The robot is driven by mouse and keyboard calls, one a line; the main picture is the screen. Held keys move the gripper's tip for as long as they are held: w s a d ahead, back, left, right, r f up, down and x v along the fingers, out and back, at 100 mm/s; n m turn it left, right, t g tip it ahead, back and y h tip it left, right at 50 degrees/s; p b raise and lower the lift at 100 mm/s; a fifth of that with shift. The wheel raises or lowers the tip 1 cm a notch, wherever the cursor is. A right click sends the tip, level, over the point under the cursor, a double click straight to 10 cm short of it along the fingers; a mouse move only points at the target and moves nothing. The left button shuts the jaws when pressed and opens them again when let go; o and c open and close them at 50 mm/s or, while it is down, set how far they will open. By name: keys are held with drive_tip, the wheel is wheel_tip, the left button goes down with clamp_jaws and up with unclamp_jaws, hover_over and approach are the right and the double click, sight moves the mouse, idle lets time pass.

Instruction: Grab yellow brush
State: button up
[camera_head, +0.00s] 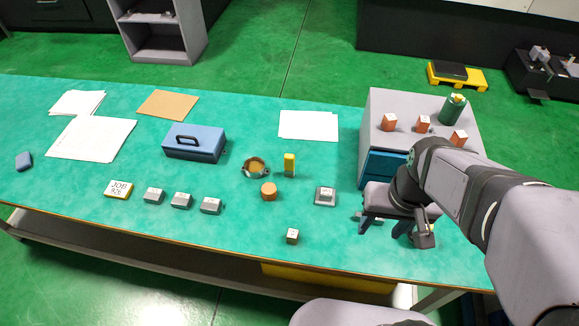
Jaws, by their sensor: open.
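A small yellow piece (290,162), which looks like the yellow brush, is on the green table right of the middle, beside a round dish; its bristles cannot be made out. My gripper (382,228) is over the right part of the table, to the right of and nearer than the yellow piece. Its fingers point down, are spread apart and hold nothing. A green cup (452,110) with something yellow at its top stands on the grey cabinet, and I cannot tell what that is.
The grey cabinet (413,103) with blue drawers carries several orange blocks, close behind my arm. Near the yellow piece are a round dish (256,168), an orange-brown cylinder (268,191) and a grey block (325,196). A blue toolbox (195,142) stands farther left.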

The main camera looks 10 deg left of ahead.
drive_tip(key=w+a+f+n+t+y+b, duration=0.25)
drive_tip(key=w+a+t+b, duration=0.3)
drive_tip(key=w+a, duration=0.95)
drive_tip(key=r+m+t+b, duration=0.2)
drive_tip(key=t+b, duration=0.3)
drive_tip(key=t, duration=0.4)
hover_over(289, 159)
drive_tip(key=s, duration=0.2)
drive_tip(key=t+h+b, duration=0.2)
drive_tip(key=h, duration=0.1)
drive_tip(key=shift+m, duration=0.45)
drive_tip(key=f, duration=1.5)
drive_tip(key=shift+s+f+p, duration=0.2)
drive_tip(key=shift+f+p, duration=0.2)
drive_tip(key=w+p, duration=0.1)
drive_tip(key=w, duration=0.6)
drive_tip(key=shift+w+p, duration=0.2)
drive_tip(key=shift+p, duration=0.2)
drive_tip(key=c, duration=1.1)
